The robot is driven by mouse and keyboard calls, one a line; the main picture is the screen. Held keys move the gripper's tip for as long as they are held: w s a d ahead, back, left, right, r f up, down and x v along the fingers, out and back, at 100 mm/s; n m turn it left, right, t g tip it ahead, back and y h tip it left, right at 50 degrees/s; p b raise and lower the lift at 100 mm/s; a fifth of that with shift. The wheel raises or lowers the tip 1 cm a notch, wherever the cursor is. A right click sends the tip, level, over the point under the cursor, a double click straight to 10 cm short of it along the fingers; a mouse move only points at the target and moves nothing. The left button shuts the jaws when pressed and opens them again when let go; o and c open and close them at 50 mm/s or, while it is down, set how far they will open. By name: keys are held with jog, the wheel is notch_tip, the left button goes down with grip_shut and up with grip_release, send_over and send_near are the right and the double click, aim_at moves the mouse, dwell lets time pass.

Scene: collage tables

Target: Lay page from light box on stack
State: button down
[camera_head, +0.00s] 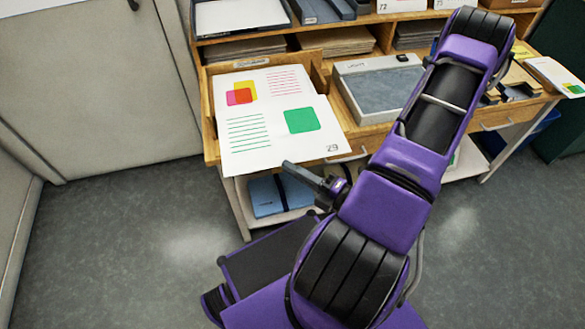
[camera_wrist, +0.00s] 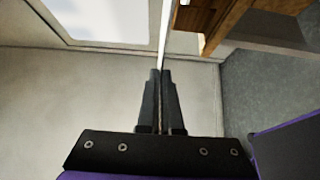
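My gripper (camera_head: 287,165) is at the page's near edge. In the wrist view my gripper (camera_wrist: 160,75) is shut, with the thin white page (camera_wrist: 165,35) seen edge-on between its fingertips. The light box (camera_head: 380,90) stands right of the page, its grey top bare.
A wooden tray wall (camera_head: 208,100) shows beside the page. Shelves with paper piles (camera_head: 335,40) stand behind. Blue folders (camera_head: 267,196) lie on the lower shelf. Another printed page (camera_head: 558,75) lies at the desk's right end.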

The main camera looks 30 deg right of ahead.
aim_at(274, 106)
jog(key=w+d+b, duration=0.2)
jog(key=w, duration=0.5)
jog(key=w+d+b, duration=0.2)
jog(key=w+b, duration=0.1)
jog(key=w, duration=0.4)
jog(key=w+d+b, duration=0.2)
jog(key=w, duration=0.5)
jog(key=shift+w+f+b, duration=0.1)
jog(key=shift+b, duration=0.2)
notch_tip(274, 106, down, 3)
jog(key=shift+r+b, duration=0.2)
jog(key=shift+b, duration=0.4)
jog(key=shift+f+b, duration=0.3)
jog(key=shift+f, duration=0.5)
jog(key=c, duration=1.5)
grip_release()
jog(key=shift+c, duration=0.2)
jog(key=o, duration=0.5)
jog(key=shift+o, duration=0.2)
jog(key=p+v, duration=0.1)
jog(key=v, duration=1.6)
jog(key=shift+s+d+p, duration=0.1)
jog(key=shift+s+p, duration=0.15)
jog(key=shift+p, duration=0.1)
